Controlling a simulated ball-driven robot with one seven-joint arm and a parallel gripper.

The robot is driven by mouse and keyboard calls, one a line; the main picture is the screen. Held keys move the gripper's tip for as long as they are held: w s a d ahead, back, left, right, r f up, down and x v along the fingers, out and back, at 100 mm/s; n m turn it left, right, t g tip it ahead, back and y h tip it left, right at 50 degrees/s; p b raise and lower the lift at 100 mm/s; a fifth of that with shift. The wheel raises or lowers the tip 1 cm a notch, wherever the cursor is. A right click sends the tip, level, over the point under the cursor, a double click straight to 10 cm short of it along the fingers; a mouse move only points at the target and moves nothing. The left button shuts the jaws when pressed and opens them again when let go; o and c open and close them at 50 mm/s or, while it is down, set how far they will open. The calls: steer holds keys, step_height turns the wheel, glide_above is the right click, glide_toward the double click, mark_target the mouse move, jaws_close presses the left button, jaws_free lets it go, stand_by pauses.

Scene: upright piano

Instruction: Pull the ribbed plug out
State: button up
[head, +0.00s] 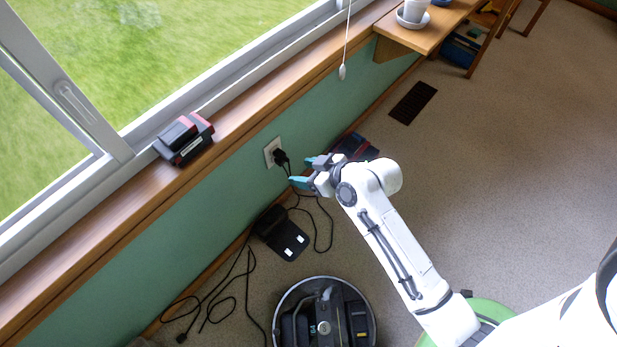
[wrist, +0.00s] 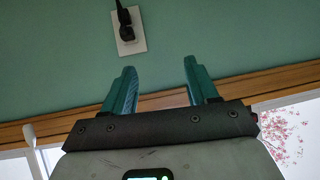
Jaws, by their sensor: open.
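The black plug (head: 280,157) sits in the white wall outlet (head: 270,151) on the green wall below the window sill. A cord hangs down from it. In the wrist view the plug (wrist: 125,27) shows on the outlet plate (wrist: 133,46), ahead of the fingers and a little left of the gap between them. Its ribs are too small to make out. My gripper (head: 298,171) has teal fingers and is open and empty, to the right of the plug and apart from it. The gripper also shows in the wrist view (wrist: 159,75), with its fingers spread.
Black cables (head: 215,300) lie on the carpet along the wall, near a black dock (head: 281,235). A red and black battery pack (head: 185,139) rests on the sill. A floor vent (head: 413,102) lies further right.

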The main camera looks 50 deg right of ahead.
mark_target(279, 153)
steer(key=w+d+f+m+t+h+b, duration=0.1)
steer(key=w+d+f+t+h+b, duration=0.15)
steer(key=d+f+b, duration=0.3)
steer(key=shift+t+y, duration=0.25)
steer(key=shift+y, duration=0.2)
steer(key=b+x, duration=0.1)
steer(key=x, duration=0.3)
steer(key=b+x, duration=0.2)
steer(key=x, duration=0.1)
steer(key=b+x, duration=0.1)
steer(key=x, duration=0.3)
steer(key=shift+w+a+f, duration=0.25)
steer(key=shift+a+f, duration=0.1)
steer(key=shift+r, duration=0.1)
jaws_close()
